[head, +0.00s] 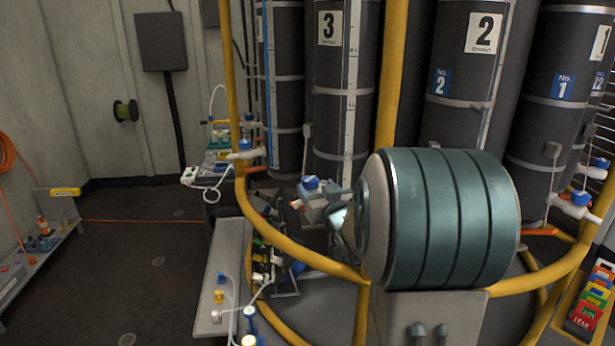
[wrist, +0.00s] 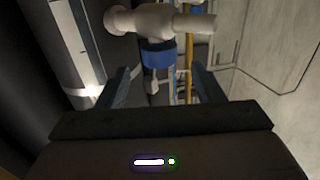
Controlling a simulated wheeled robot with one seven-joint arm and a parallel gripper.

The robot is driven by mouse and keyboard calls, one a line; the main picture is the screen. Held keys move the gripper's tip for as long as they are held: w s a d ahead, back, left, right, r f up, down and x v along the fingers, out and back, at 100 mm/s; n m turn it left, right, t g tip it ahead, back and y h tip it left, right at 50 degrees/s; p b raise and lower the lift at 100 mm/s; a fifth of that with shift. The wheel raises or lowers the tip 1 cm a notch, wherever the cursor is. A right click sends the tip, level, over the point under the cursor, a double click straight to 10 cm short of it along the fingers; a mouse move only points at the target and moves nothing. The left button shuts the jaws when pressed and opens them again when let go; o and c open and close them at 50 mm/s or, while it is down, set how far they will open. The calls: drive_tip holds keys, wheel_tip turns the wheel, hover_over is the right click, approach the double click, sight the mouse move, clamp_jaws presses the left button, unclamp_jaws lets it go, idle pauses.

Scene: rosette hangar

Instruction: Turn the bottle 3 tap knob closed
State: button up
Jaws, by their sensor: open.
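Bottle 3 (head: 340,120) is a tall dark cylinder with a white "3" label, partly hidden low down by my arm. A blue tap knob (head: 311,183) shows in front of its lower part, just left of my arm. In the wrist view a blue knob (wrist: 158,54) sits on a white tap body (wrist: 155,21). My gripper (wrist: 163,76) is open, with one finger on each side of the view. The knob is ahead of the gap between the fingers; I cannot tell whether they touch it. My arm hides much of the gripper in the head view.
A yellow rail (head: 290,248) curves around the bottles and passes beside my arm. Bottle 2 (head: 465,100) and bottle 1 (head: 550,130) stand to the right. A grey bench (head: 215,300) with small valves is at lower left. The floor at left is mostly clear.

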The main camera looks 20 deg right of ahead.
sight(308, 177)
drive_tip(key=w, duration=0.7)
drive_tip(key=shift+w+d+p, duration=0.2)
drive_tip(key=shift+d+p, duration=0.1)
drive_tip(key=shift+p, duration=0.1)
drive_tip(key=c, duration=1)
